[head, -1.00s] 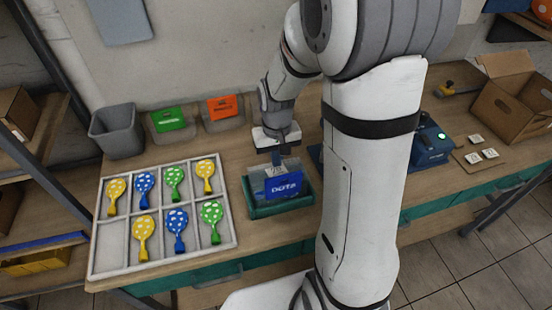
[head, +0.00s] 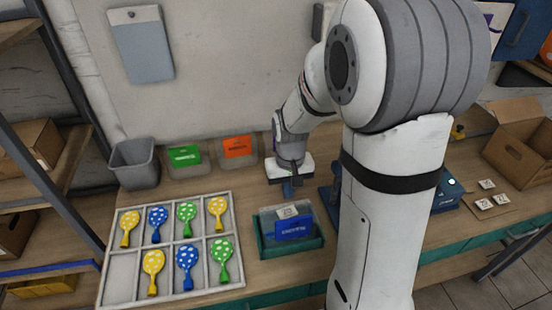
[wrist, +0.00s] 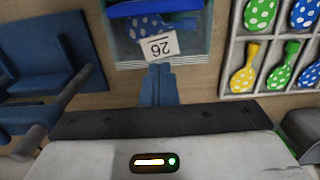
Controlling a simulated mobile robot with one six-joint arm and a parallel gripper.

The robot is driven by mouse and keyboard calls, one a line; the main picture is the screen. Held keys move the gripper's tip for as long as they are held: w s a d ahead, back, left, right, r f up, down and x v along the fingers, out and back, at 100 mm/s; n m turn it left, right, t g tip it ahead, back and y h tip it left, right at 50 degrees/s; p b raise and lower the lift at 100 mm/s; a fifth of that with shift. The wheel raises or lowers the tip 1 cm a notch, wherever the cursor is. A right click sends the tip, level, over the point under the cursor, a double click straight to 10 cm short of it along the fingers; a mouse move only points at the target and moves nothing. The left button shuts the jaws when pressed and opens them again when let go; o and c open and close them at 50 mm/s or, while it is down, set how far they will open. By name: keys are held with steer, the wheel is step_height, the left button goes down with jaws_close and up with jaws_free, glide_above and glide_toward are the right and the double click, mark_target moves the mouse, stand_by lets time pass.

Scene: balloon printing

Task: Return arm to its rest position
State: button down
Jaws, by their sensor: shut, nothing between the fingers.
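My gripper (head: 288,190) is at the end of my arm, over the table behind the teal tray. It is shut with nothing between its fingers, and the closed blue fingers (wrist: 158,86) show in the wrist view. The teal tray (head: 262,246) holds a clear bag with a blue label (head: 293,228) and a small white card on top. In the wrist view the card (wrist: 158,46) reads 26 and lies just beyond the fingertips, apart from them in the picture.
A white compartment tray (head: 120,285) with several dotted balloons is at the left. A grey bin (head: 135,165), a green-tagged bin (head: 185,156) and an orange-tagged bin (head: 237,147) stand along the wall. A blue device (head: 447,193), white tiles (head: 485,204) and a cardboard box (head: 515,150) are at the right.

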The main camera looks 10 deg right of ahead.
steer(key=shift+r, duration=0.1)
steer(key=s+r+t+b, duration=0.3)
steer(key=s+r, duration=0.7)
steer(key=s, duration=0.4)
steer(key=shift+s+b, duration=0.35)
